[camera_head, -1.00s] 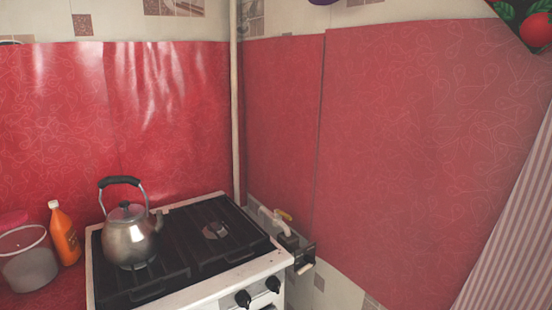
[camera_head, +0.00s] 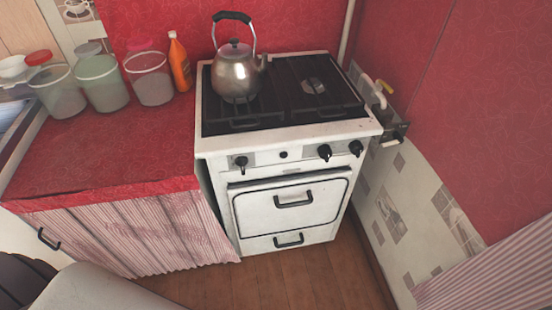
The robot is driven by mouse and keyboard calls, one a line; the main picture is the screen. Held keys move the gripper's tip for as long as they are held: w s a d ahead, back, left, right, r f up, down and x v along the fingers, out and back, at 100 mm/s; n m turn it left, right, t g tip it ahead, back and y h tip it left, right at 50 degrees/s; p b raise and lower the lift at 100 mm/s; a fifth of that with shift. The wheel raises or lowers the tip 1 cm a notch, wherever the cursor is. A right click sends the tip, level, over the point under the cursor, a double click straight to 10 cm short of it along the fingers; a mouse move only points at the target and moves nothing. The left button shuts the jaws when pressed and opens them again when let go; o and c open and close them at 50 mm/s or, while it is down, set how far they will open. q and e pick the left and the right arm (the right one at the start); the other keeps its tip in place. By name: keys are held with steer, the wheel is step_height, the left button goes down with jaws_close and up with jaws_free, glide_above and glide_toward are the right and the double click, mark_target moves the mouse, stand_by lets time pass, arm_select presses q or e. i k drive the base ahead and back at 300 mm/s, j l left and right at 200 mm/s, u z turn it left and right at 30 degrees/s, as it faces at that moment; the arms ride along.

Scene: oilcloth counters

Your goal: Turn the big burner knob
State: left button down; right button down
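A white gas stove (camera_head: 215,147) stands against the red wall in the head view. Its front panel carries a black knob (camera_head: 241,162) at the left, a small round black button (camera_head: 283,154) near the middle, and two black knobs at the right, an inner one (camera_head: 324,152) and an outer one (camera_head: 356,148). I cannot tell which knob belongs to the big burner. A metal kettle (camera_head: 237,78) with a black handle stands on the left rear part of the dark grate (camera_head: 285,108). Neither of my grippers is in view, and nothing touches the knobs.
A red-covered counter (camera_head: 110,150) with a striped curtain adjoins the stove's left side. Several lidded containers, including a clear one (camera_head: 150,80), and an orange bottle (camera_head: 180,65) stand on it. A pipe with a valve (camera_head: 390,125) is at the stove's right. Brown floor (camera_head: 280,275) in front is clear.

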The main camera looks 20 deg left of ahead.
mark_target(325, 152)
steer(key=k+l+u, duration=0.35)
steer(key=l, duration=0.2)
steer(key=k+l+u, duration=0.2)
steer(key=l+u, duration=0.15)
steer(key=l, duration=0.15)
steer(key=k+l+u, duration=0.35)
